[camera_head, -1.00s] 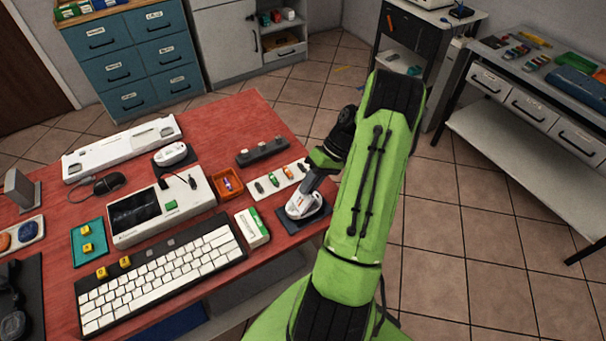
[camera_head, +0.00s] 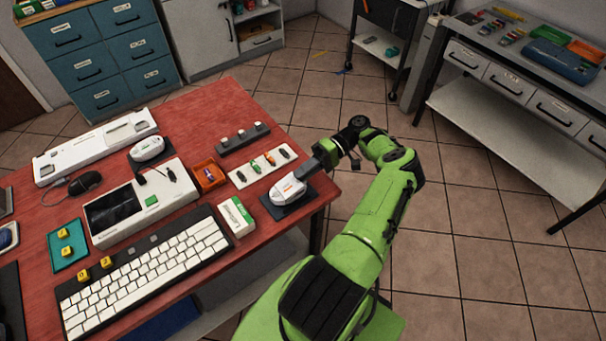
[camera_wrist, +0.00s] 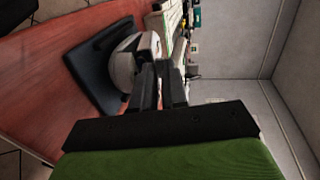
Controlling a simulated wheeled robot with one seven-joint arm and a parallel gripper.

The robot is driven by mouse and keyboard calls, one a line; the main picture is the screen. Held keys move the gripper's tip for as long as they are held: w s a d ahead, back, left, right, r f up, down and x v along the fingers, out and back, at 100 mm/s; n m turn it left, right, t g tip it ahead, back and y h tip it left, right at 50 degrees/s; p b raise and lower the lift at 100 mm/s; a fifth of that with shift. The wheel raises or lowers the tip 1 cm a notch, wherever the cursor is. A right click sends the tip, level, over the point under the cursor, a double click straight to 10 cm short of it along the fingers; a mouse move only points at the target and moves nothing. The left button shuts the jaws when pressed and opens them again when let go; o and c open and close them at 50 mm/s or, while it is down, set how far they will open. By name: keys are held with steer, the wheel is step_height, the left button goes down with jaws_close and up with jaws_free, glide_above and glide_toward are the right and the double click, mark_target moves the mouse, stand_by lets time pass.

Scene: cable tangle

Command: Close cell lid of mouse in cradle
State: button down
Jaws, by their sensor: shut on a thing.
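A white and grey mouse (camera_head: 288,189) sits in a dark cradle (camera_head: 271,211) near the right edge of the red table. In the wrist view the mouse (camera_wrist: 128,66) shows beside the fingertips, with the dark cradle (camera_wrist: 88,68) under it. My gripper (camera_head: 309,173) reaches in from the right, low over the table, at the mouse's far right end.
A small green-and-white box (camera_head: 237,216), a white strip with coloured pieces (camera_head: 262,168) and an orange tray (camera_head: 208,175) lie left of the cradle. A second mouse (camera_head: 147,148) sits on another dark cradle. The floor right of the table is clear.

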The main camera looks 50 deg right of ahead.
stand_by(0.5)
steer(key=c, duration=1.2)
jaws_free()
steer(key=shift+f, duration=0.1)
